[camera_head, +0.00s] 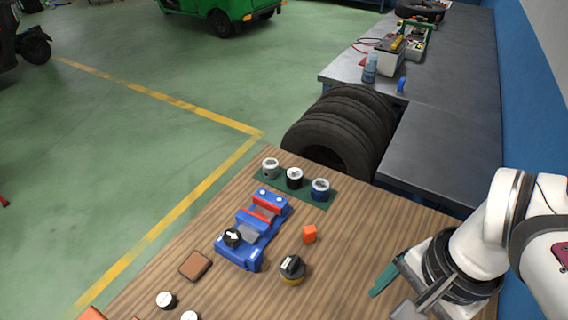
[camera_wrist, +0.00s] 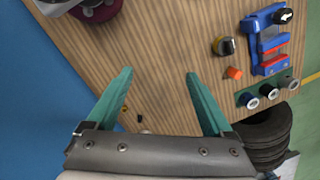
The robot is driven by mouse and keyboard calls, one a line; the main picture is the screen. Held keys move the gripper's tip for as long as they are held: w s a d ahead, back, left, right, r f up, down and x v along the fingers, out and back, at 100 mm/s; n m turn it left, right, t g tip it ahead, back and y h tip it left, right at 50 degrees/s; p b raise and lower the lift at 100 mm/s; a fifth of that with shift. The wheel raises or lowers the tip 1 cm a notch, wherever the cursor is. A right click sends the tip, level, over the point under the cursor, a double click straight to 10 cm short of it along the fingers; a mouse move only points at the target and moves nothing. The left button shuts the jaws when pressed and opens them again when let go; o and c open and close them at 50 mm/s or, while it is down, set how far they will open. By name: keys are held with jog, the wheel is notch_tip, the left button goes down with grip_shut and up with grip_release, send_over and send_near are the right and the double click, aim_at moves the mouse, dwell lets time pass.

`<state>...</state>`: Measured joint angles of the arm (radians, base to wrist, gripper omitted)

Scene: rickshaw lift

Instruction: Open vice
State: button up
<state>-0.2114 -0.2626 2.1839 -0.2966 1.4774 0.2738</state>
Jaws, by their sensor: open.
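The blue vice (camera_head: 243,250) with red parts lies on the wooden table, left of my gripper. A black round knob with a white arrow (camera_head: 232,237) sits at its near end. In the wrist view the vice (camera_wrist: 256,50) is at the upper right, with the arrow knob (camera_wrist: 283,16) at its top. How far apart the vice's jaws stand is hard to tell. My gripper (camera_head: 394,294) is at the table's right side, well apart from the vice. In the wrist view its teal fingers (camera_wrist: 158,75) are spread, with only table between them.
Three capped cylinders (camera_head: 294,178) stand on a green strip behind the vice. An orange block (camera_head: 309,234) and a black-and-yellow knob (camera_head: 292,270) lie between vice and gripper. A brown block (camera_head: 195,265) is left of the vice. Stacked tyres (camera_head: 335,135) stand beyond the table.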

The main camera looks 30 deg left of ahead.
jog(key=w+a+r, duration=0.2)
jog(key=w+a, duration=0.5)
jog(key=a, duration=0.1)
jog(key=m+h, duration=0.1)
jog(key=m, duration=0.2)
send_over(231, 235)
notch_tip(231, 235, down, 6)
jog(key=shift+t, duration=0.3)
notch_tip(231, 235, down, 14)
jog(key=shift+f, duration=0.55)
grip_shut()
